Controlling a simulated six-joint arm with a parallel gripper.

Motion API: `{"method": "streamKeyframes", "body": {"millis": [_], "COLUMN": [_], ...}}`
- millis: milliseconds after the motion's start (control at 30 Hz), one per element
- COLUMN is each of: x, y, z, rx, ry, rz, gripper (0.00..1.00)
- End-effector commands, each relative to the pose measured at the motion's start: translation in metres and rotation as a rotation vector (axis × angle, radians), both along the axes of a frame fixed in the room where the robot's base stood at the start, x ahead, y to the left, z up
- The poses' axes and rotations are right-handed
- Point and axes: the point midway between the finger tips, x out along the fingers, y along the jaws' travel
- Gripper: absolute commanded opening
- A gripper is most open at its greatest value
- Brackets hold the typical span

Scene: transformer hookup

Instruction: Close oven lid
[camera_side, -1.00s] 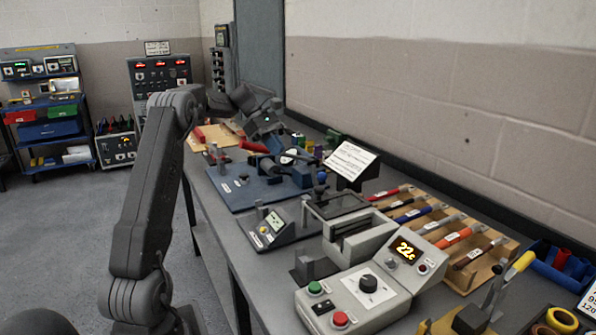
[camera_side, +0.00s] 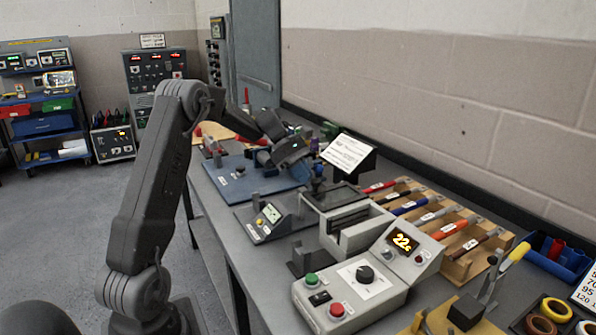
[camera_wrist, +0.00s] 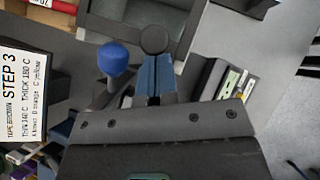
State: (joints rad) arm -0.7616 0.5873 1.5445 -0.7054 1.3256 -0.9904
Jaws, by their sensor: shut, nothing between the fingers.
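The oven (camera_side: 345,240) is a pale grey box joined to a control unit with a lit display (camera_side: 404,243). Its top is open and shows a dark slot. The oven lid (camera_side: 337,196), a dark flat panel in a grey frame, lies off the opening at the far left side; its frame also shows at the top of the wrist view (camera_wrist: 100,25). A dark round knob (camera_wrist: 154,39) stands at the lid's near edge in the wrist view. My gripper (camera_wrist: 154,72) is shut and empty, its tips right at this knob; contact is unclear. In the side view my gripper (camera_side: 307,165) is above the lid's far end.
A blue-knobbed lever (camera_wrist: 113,58) stands close beside my fingers. A small meter box (camera_side: 268,222) is left of the oven. A sign on a stand (camera_side: 347,152) and a rack of coloured-handled tools (camera_side: 440,225) are behind and right.

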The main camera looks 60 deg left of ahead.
Motion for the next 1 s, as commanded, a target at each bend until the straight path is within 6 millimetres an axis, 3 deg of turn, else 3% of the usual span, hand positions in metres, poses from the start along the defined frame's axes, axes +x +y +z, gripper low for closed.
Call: {"method": "streamKeyframes", "body": {"millis": [300, 367, 700, 1000], "x": [0.0, 0.001, 0.0, 0.0], "y": [-0.004, -0.013, -0.093, -0.108], "z": [0.0, 0.001, 0.0, -0.001], "rx": [0.0, -0.001, -0.001, -0.003], "ry": [0.0, 0.0, 0.0, 0.002], "rz": [-0.001, -0.003, -0.003, -0.003], "gripper": [0.0, 0.0, 0.0, 0.0]}}
